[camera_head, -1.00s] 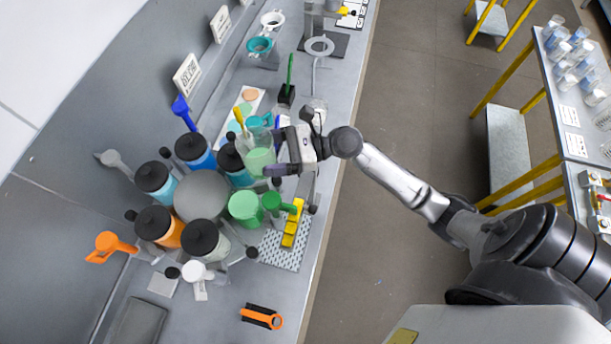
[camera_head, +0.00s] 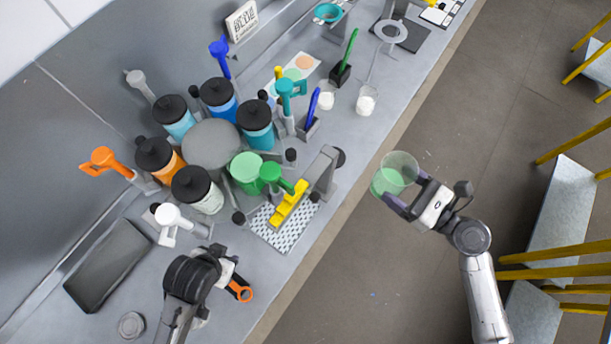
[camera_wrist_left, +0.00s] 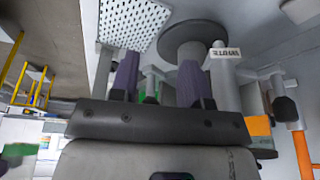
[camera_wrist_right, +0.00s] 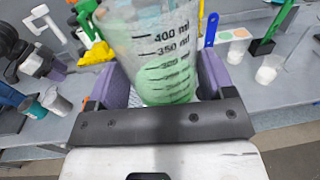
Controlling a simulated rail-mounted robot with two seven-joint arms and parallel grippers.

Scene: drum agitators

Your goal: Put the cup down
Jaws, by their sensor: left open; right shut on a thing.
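The cup (camera_head: 399,163) is a clear beaker with green liquid. My right gripper (camera_head: 408,205) is shut on it and holds it out past the bench's front edge, above the floor in the head view. In the right wrist view the cup (camera_wrist_right: 160,50) sits between both fingers, with ml marks facing the camera and its top cut off. My left gripper (camera_head: 225,265) is low over the front left of the bench, beside an orange-handled tool (camera_head: 240,291). In the left wrist view its fingers (camera_wrist_left: 158,85) stand apart with nothing clearly between them.
A round carousel (camera_head: 211,147) carries several black-lidded drums and a green container (camera_head: 246,172). A perforated plate (camera_head: 270,235) with a yellow piece (camera_head: 289,205) lies in front. Two small beakers (camera_head: 366,101) stand behind right.

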